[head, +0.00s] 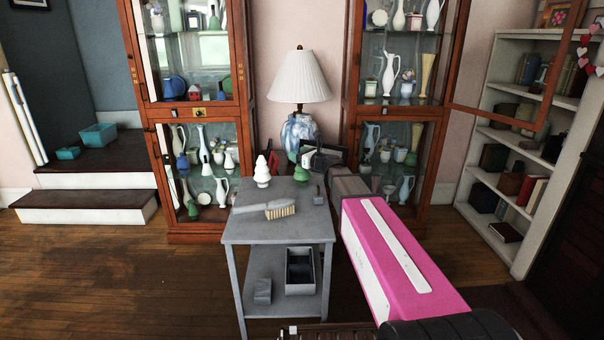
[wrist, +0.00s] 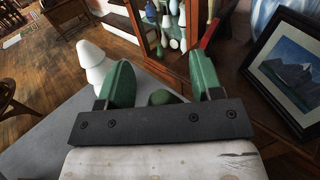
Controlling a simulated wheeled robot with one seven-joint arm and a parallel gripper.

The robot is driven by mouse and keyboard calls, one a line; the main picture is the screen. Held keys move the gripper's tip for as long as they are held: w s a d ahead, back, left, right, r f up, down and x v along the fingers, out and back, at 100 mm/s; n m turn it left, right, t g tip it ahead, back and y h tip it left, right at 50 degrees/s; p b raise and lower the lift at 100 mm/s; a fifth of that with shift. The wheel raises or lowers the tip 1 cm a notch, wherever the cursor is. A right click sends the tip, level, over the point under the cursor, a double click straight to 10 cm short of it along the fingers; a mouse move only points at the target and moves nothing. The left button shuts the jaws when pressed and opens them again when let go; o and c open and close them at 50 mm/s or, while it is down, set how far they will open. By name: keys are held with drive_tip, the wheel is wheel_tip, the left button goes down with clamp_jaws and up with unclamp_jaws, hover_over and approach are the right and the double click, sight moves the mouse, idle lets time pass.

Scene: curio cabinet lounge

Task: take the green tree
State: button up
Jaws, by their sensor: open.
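The green tree (head: 301,173) stands near the back right of the grey cart's top, partly hidden by my gripper in the head view. In the wrist view its rounded green top (wrist: 160,97) shows between the two fingers, the rest hidden behind the gripper's dark bar. My gripper (wrist: 161,65) is open, with a green-padded finger on each side of the tree and gaps visible. In the head view my gripper (head: 304,156) is small and partly hidden at the cart's back edge. A similar white tree (head: 262,171) stands to the left, also in the wrist view (wrist: 92,62).
The grey cart (head: 240,228) also carries a brush (head: 281,209) and a small grey item (head: 318,196). A lamp (head: 300,80) stands behind, between glass cabinets (head: 168,110) full of vases. A framed mountain picture (wrist: 285,75) is close on the right in the wrist view.

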clamp_jaws()
drive_tip(key=shift+r, duration=0.1)
drive_tip(key=shift+r, duration=0.45)
wheel_tip(320, 180, up, 3)
drive_tip(key=shift+r, duration=0.1)
drive_tip(key=s+a+r, duration=0.6)
drive_tip(key=s+a, duration=0.1)
drive_tip(key=a, duration=0.2)
drive_tip(key=shift+s+r, duration=0.15)
drive_tip(key=shift+r, duration=0.25)
